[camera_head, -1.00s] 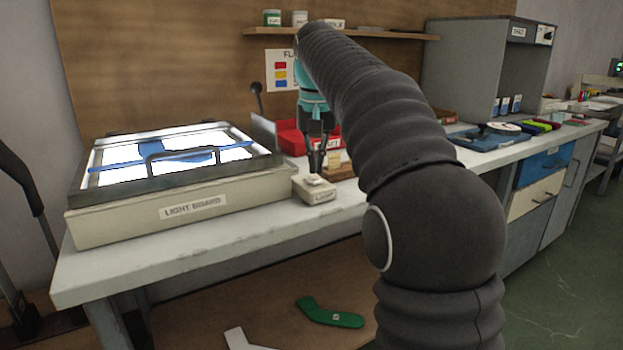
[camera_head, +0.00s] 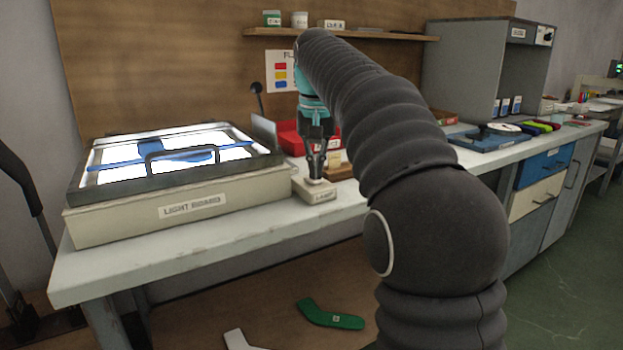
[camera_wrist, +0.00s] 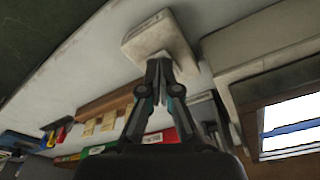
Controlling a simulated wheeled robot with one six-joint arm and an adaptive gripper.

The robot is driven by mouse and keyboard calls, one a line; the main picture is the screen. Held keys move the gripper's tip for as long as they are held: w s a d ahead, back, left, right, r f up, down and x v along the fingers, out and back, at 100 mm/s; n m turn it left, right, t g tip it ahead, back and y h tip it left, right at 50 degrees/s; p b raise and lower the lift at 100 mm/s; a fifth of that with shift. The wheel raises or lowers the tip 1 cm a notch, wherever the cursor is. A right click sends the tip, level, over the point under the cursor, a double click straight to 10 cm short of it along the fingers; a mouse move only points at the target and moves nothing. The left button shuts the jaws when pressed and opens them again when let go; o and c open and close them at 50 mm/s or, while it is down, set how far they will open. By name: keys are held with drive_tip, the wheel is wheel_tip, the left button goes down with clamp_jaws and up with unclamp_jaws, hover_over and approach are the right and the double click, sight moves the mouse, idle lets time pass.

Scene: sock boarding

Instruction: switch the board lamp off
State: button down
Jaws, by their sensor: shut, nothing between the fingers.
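The light board (camera_head: 190,205) stands on the left of the bench, its panel glowing white with a blue sock-like shape (camera_head: 185,155) on it. The lamp switch box (camera_head: 316,196), a small cream block labelled LAMP, sits on the bench just right of it. My gripper (camera_head: 316,180) is shut and empty, pointing down with its fingertips at the top of the box. In the wrist view my gripper (camera_wrist: 158,66) meets the top of the switch box (camera_wrist: 152,32). The fingertips hide the button, so I cannot tell whether it is pressed.
A red bin (camera_head: 290,138) and a small wooden block (camera_head: 341,172) stand behind the switch box. A shelf (camera_head: 380,35) with jars runs above. A blue tray (camera_head: 488,140) lies farther right. Bare bench (camera_head: 250,222) lies in front of the box.

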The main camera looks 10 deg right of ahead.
sight(316, 180)
drive_tip(key=shift+f, duration=0.35)
drive_tip(key=shift+r, duration=0.1)
wheel_tip(316, 180, up, 5)
drive_tip(key=p, duration=0.5)
drive_tip(key=shift+r, duration=0.95)
